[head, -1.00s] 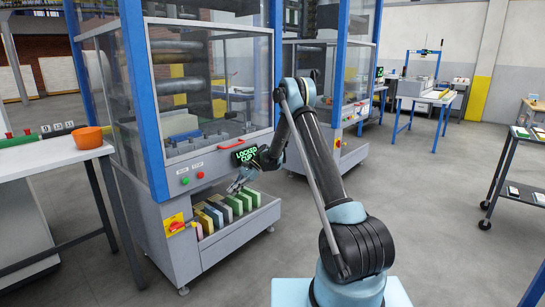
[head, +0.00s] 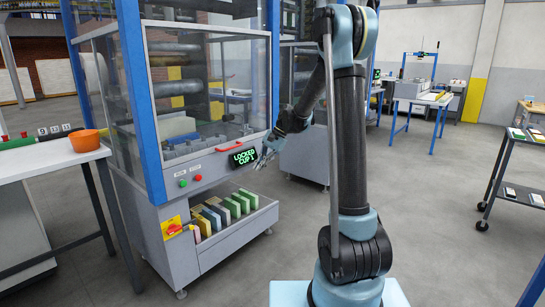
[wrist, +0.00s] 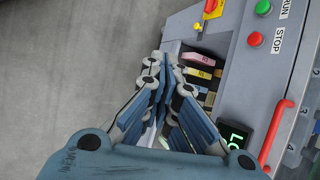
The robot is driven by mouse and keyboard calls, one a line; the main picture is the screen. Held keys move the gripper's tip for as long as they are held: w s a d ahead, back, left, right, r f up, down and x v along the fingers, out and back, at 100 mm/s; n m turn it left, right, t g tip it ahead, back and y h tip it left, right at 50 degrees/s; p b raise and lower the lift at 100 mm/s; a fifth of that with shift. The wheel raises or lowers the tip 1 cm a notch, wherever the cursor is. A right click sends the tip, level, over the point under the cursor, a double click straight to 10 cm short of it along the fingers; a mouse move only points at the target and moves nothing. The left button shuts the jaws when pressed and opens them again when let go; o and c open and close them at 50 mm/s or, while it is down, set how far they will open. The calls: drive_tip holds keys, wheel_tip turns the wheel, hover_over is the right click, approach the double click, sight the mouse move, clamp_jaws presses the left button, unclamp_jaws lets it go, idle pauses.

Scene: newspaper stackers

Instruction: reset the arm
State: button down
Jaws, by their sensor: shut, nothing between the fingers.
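My gripper (head: 262,163) is in front of the near stacker machine, just right of its display, which reads "LOCKED CUP 1" (head: 243,157). In the wrist view my gripper (wrist: 166,62) has its fingertips together, with nothing held between them. It is apart from the machine and above the open lower bin (head: 239,231). The bin holds several upright coloured blocks (head: 225,209). Part of the bin is hidden behind the fingers in the wrist view.
The machine front has a red handle (head: 229,145), green and red buttons (head: 197,178) and a yellow-backed red switch (head: 174,228). A white table with an orange bowl (head: 85,140) stands at left. A dark cart (head: 517,165) stands at right.

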drive_tip(key=s+d+r+n+t+h, duration=0.15)
drive_tip(key=s+d+r, duration=0.25)
drive_tip(key=s+d, duration=0.5)
drive_tip(key=s+d+f+n+h, duration=0.1)
drive_tip(key=s+d+f, duration=0.1)
drive_tip(key=s+d, duration=0.3)
drive_tip(key=s+d+f+n+t+h, duration=0.1)
drive_tip(key=s+d, duration=0.4)
drive_tip(key=s, duration=0.8)
drive_tip(key=s+d+f+n+t+h, duration=0.1)
drive_tip(key=s+d+f+n+h, duration=0.1)
drive_tip(key=s+d+f, duration=0.3)
drive_tip(key=shift+s+f+n+h, duration=0.3)
drive_tip(key=shift+s+n, duration=0.35)
drive_tip(key=shift+s, duration=1.25)
drive_tip(key=shift+d+t, duration=0.1)
drive_tip(key=shift+t, duration=0.15)
drive_tip(key=shift+w+f, duration=0.15)
drive_tip(key=shift+w, duration=0.3)
drive_tip(key=c, duration=2.3)
unclamp_jaws()
